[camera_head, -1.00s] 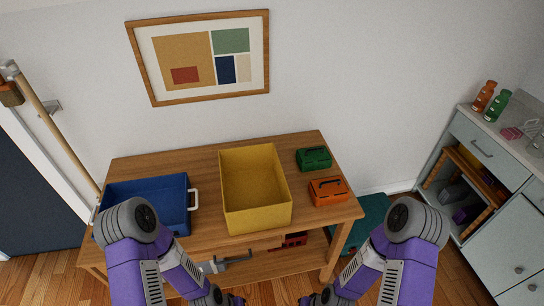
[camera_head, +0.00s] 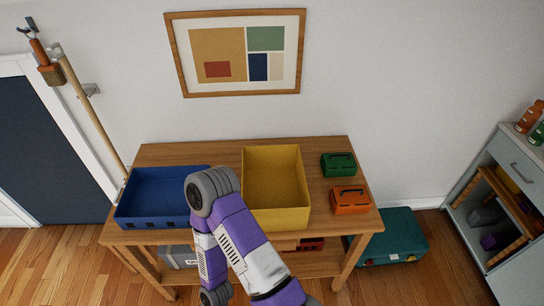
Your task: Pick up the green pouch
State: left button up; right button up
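A small green case (camera_head: 338,165) with a dark handle on top sits at the back right of the wooden table. It is the only green item on the tabletop, and I cannot tell whether it is soft like a pouch. My purple and grey arm reaches up from the bottom centre, in front of the table. Neither of my grippers can be made out. Nothing of mine touches the green case.
An orange case (camera_head: 350,200) sits just in front of the green one. An open yellow bin (camera_head: 276,218) stands to their left, and a blue bin (camera_head: 150,207) further left. A large teal case (camera_head: 398,236) is on the floor right of the table (camera_head: 230,150).

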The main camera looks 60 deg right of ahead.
aim_at(335, 164)
jog(key=u, duration=0.7)
jog(key=k, duration=1.55)
jog(key=z, duration=1.9)
